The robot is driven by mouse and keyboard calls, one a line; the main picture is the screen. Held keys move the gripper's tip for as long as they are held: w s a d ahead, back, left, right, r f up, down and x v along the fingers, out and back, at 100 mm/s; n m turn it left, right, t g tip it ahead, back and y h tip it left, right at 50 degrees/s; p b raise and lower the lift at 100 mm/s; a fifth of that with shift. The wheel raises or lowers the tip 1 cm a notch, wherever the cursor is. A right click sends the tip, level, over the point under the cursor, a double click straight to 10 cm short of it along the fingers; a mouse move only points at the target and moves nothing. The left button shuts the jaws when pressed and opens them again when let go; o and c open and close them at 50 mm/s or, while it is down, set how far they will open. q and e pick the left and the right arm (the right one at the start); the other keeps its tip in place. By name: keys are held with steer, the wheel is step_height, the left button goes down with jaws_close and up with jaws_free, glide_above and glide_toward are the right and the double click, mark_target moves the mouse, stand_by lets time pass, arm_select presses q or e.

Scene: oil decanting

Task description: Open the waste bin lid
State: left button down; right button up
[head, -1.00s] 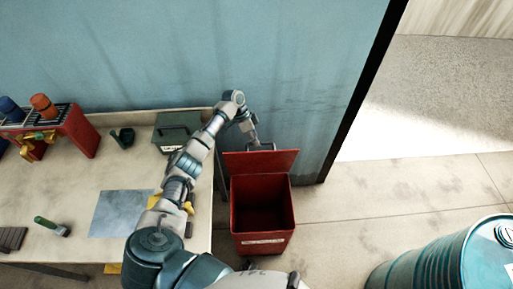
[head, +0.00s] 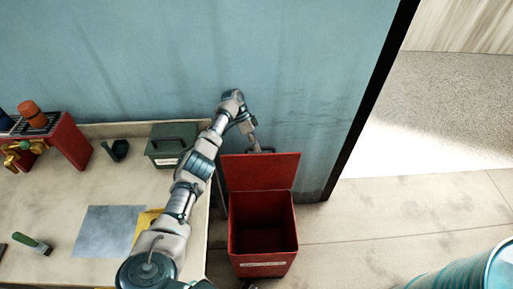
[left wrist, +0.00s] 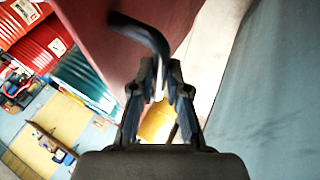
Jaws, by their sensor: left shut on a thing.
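The red waste bin (head: 244,255) stands on the floor right of the workbench, its dark inside visible from above. Its red lid (head: 262,172) is swung up at the back edge, so the bin's mouth is open. My left gripper (head: 257,147) is behind the lid's top edge, partly hidden by it. In the left wrist view my left gripper (left wrist: 160,90) is shut on the dark curved lid handle (left wrist: 143,32), beside the lid's red face (left wrist: 95,35).
The workbench (head: 70,195) on the left carries a green box (head: 170,145), a red rack (head: 70,140) and a grey sheet (head: 108,228). A blue wall (head: 300,80) is close behind the bin. A teal drum (head: 470,272) stands at lower right, with clear floor between.

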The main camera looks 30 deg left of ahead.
arm_select(q)
steer(key=shift+s+a+f, duration=0.1)
steer(key=shift+s+f, duration=0.05)
steer(key=shift+f, duration=0.35)
steer(key=c, duration=1.2)
jaws_free()
steer(key=shift+o, duration=0.2)
step_height(320, 180, up, 10)
steer(key=shift+w+a, duration=0.35)
steer(key=shift+w, duration=0.05)
steer(key=shift+f, duration=0.1)
